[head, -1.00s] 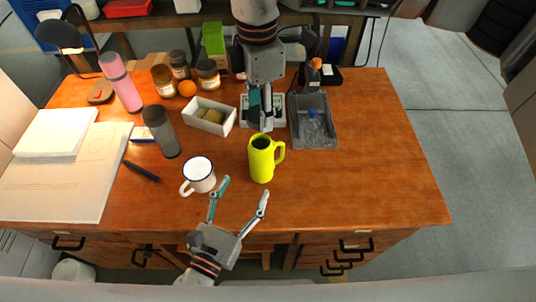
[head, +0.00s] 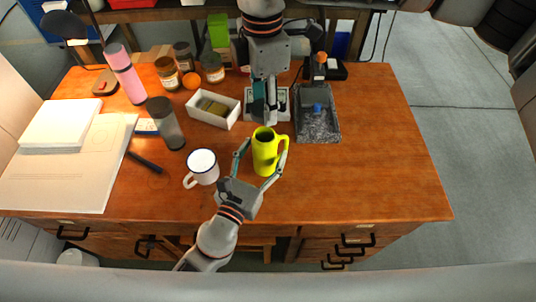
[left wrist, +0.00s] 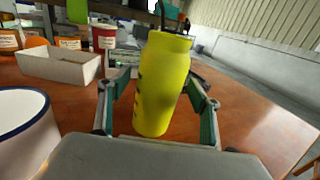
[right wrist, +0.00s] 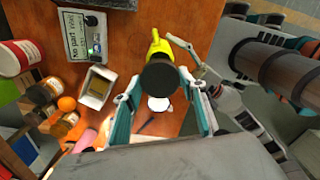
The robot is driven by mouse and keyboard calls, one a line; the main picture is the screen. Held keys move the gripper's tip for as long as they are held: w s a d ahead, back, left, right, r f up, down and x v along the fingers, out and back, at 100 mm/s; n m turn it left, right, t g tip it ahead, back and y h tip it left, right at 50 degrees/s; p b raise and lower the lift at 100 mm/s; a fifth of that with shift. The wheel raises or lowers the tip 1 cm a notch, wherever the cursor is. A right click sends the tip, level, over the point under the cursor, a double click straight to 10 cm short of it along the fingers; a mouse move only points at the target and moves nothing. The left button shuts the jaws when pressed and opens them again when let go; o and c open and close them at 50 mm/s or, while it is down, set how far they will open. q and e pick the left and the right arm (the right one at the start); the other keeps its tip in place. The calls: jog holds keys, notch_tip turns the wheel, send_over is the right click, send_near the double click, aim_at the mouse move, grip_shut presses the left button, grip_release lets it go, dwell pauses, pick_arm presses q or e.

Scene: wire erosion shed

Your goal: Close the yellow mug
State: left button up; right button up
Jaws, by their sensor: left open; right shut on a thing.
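The yellow mug (head: 265,155) stands upright on the desk, its top dark and seemingly open, its handle to the right. My left gripper (head: 262,150) is open, with one finger on each side of the mug; contact cannot be told. In the left wrist view the mug (left wrist: 162,85) stands between the spread fingers. My right gripper (head: 265,105) is just behind and above the mug, pointing down. In the right wrist view it is shut on a round dark lid (right wrist: 158,80), with part of the yellow mug (right wrist: 160,45) beyond it. The lid is mostly hidden in the head view.
A white mug (head: 202,168) stands close left of my left gripper. A grey tumbler (head: 166,123), a white box (head: 213,110) and a grey tray (head: 318,125) are nearby. A black pen (head: 145,162) lies at the left. The right part of the desk is clear.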

pick_arm(q)
jog(key=shift+x, duration=0.85)
jog(key=c, duration=1.7)
pick_arm(e)
send_over(264, 128)
jog(key=s, duration=0.2)
jog(key=shift+s+f, duration=0.15)
jog(key=shift+f, duration=2.35)
jog(key=shift+d+f, duration=0.1)
jog(key=shift+f, duration=0.8)
jog(key=shift+f, duration=0.5)
pick_arm(q)
grip_shut()
pick_arm(e)
jog(key=shift+f, duration=0.1)
